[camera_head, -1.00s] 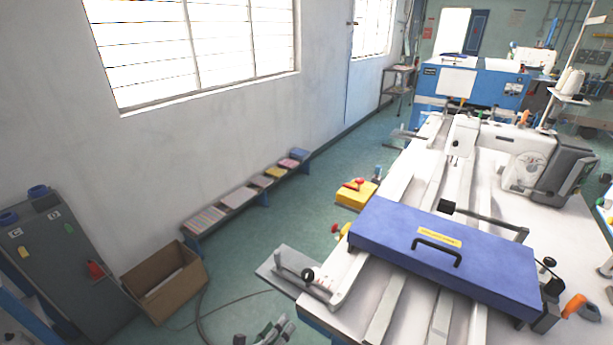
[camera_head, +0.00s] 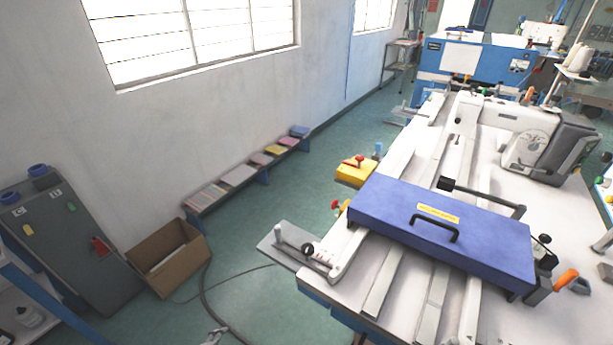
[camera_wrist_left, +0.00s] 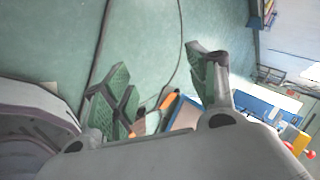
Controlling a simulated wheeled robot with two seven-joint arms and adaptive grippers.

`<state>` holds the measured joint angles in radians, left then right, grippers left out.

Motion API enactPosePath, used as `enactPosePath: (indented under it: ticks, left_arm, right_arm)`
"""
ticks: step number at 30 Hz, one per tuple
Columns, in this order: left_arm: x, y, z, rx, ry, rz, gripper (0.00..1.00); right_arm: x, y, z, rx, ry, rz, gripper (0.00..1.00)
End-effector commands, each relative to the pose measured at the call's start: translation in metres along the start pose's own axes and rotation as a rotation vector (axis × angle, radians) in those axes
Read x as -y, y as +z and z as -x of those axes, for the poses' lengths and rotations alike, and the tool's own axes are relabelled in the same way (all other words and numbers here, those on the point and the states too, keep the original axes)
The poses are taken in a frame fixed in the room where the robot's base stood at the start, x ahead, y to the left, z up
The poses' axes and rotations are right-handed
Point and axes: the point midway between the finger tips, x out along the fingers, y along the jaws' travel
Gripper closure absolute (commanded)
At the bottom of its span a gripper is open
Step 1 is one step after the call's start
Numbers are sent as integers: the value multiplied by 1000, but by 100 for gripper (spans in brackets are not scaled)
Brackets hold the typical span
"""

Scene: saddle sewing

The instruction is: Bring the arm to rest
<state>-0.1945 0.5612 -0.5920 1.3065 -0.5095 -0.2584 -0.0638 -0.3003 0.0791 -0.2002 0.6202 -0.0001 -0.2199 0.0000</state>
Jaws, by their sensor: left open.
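My left gripper (camera_wrist_left: 158,80) is open and empty in the left wrist view, its two green-padded fingers spread apart over the green floor. In the head view only a small grey tip of it (camera_head: 214,338) shows at the bottom edge, left of the sewing table. My right gripper is in neither view. The sewing table (camera_head: 335,320) carries a blue clamp plate (camera_head: 390,216) with a black handle, lying flat.
A sewing machine head (camera_head: 545,140) stands at the table's far right. An open cardboard box (camera_head: 165,270), a grey cabinet (camera_head: 65,255) and a low bench with coloured pads (camera_head: 240,178) line the wall. A cable (camera_head: 205,300) crosses the otherwise clear floor between box and table.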

Motion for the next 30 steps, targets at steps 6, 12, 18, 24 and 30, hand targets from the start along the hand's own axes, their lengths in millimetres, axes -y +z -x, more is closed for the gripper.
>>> enactPosePath:
  ticks: [6, 12, 18, 24, 30]
  left_arm:
    - [-45, 53, -8, 101, 71, 235, 42]
    - [-92, 94, -8, 197, 125, 428, 42]
    - [-148, 126, 2, 296, 177, 604, 42]
    - [-213, 146, 19, 401, 232, 774, 42]
    - [-287, 144, 43, 500, 295, 923, 42]
  right_arm:
    - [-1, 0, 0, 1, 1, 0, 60]
    - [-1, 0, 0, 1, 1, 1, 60]
    - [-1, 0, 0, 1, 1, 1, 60]
    - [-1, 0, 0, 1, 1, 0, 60]
    - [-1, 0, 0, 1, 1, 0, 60]
